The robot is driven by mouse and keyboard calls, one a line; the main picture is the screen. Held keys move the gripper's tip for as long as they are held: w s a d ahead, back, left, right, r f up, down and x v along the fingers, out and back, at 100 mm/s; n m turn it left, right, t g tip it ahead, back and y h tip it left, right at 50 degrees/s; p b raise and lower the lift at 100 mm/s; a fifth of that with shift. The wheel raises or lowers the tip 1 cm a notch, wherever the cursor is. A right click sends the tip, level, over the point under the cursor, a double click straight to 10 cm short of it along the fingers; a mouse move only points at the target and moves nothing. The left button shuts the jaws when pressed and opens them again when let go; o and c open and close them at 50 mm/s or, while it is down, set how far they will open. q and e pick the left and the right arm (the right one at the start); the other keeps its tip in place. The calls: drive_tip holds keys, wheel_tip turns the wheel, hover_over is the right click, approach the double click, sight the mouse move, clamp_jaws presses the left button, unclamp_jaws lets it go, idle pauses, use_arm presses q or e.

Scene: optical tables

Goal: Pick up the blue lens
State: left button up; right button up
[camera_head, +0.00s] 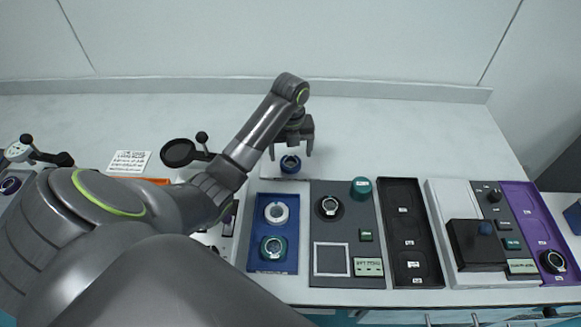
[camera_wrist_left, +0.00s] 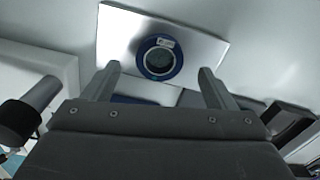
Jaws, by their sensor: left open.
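The blue lens (camera_head: 290,164) is a short round piece with a blue ring and dark centre. It sits on a pale square plate behind the blue tray. In the left wrist view the lens (camera_wrist_left: 158,57) lies on the shiny plate (camera_wrist_left: 205,49), ahead of and between my fingertips. My left gripper (camera_head: 292,152) is open, pointing down above the lens, with one finger to each side. In the left wrist view the fingers of my left gripper (camera_wrist_left: 156,72) are apart with nothing between them. My right gripper is not in view.
In front stand a blue tray (camera_head: 254,240) with a white ring (camera_head: 276,212) and a teal round piece (camera_head: 273,247), a grey panel (camera_head: 323,285), a black tray (camera_head: 413,274) and a purple tray (camera_head: 519,196). A black stand (camera_head: 178,152) is left of my arm. The table behind is clear.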

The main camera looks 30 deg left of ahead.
sight(290, 162)
use_arm(q)
wheel_tip(290, 162, down, 4)
drive_tip(key=shift+r, duration=0.2)
drive_tip(key=c, duration=1.2)
drive_tip(key=shift+o, duration=0.2)
drive_tip(key=shift+r, duration=0.1)
